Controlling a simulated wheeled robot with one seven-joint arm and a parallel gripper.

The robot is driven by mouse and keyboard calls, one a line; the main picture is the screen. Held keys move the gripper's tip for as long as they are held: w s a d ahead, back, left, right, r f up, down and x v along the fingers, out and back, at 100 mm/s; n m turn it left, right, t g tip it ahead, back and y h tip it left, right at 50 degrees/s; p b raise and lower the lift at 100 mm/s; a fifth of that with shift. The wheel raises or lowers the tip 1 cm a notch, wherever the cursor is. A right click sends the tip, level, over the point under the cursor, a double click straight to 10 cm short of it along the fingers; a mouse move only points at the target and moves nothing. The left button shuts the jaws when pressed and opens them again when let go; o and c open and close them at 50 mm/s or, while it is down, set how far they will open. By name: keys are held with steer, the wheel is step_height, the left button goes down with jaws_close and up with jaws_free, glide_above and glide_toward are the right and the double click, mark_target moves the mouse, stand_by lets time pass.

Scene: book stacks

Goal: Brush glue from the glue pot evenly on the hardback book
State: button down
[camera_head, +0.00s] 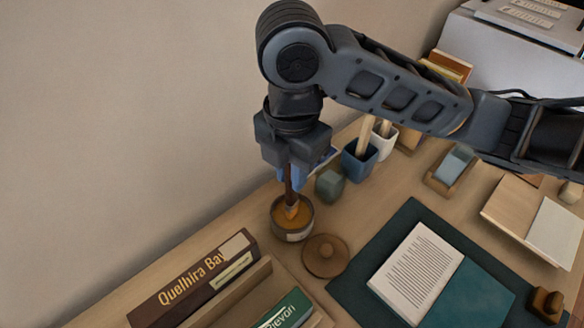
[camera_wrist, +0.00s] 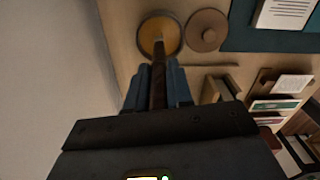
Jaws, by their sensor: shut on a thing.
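My gripper (camera_head: 290,178) points down above the glue pot and is shut on the dark handle of a brush (camera_wrist: 157,88). The brush bristles (camera_head: 291,211) are down in the mouth of the glue pot (camera_head: 294,236), at the amber glue. The glue pot (camera_wrist: 147,49) also shows at the top of the wrist view, with the brush tip over it. Its round wooden lid (camera_head: 325,262) lies beside it on the table. The open hardback book (camera_head: 415,270) lies on a dark teal mat (camera_head: 360,287), to the right of the pot. Its teal cover (camera_head: 473,298) shows.
A brown book (camera_head: 195,283) and a green book (camera_head: 284,312) sit in a wooden holder at the front left. A green-grey block (camera_head: 329,186), a blue cup (camera_head: 358,163) and a white cup (camera_head: 384,143) stand behind the pot.

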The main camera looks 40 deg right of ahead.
steer(key=shift+r+p, duration=3.05)
steer(key=shift+r, duration=0.45)
steer(key=shift+f, duration=0.15)
step_height(320, 180, down, 7)
steer(key=b, duration=0.6)
